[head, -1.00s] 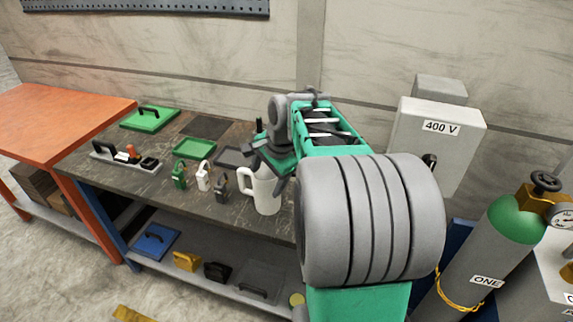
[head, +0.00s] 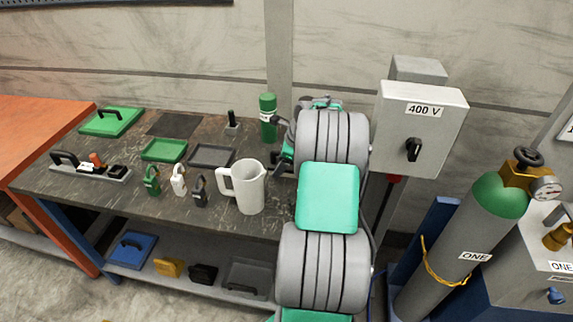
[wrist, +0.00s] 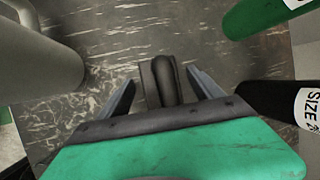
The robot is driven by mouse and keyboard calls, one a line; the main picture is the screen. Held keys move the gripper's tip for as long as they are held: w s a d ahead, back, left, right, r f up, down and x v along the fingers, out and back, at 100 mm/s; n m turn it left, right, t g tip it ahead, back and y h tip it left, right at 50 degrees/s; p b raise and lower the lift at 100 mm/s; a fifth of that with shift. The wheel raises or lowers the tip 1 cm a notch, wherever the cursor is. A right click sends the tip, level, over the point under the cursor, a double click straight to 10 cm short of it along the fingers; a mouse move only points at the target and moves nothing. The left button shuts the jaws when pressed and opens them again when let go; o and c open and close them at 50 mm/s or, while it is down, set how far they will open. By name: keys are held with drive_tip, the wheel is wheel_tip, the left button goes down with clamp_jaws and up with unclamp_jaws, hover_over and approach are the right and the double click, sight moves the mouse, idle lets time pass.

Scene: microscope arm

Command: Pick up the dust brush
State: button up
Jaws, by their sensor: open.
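A small dark object with a flat block and a rounded, upright-looking handle (wrist: 165,82) lies on the worktop in the wrist view. It may be the dust brush, but I cannot tell for certain. My gripper (wrist: 160,88) is open, with one finger on each side of this object. I cannot tell whether the fingers touch it. In the head view my gripper (head: 281,163) is low over the workbench, just right of the white mug (head: 250,190), and mostly hidden by my arm. The dark object is not visible there.
The mug's grey side (wrist: 35,50) is close at left in the wrist view. A green cylinder (wrist: 262,17) and a black item with a SIZE label (wrist: 280,103) are close at right. Padlocks (head: 178,180) and trays (head: 164,150) stand left on the workbench (head: 130,205).

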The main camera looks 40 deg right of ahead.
drive_tip(key=c, duration=1.6)
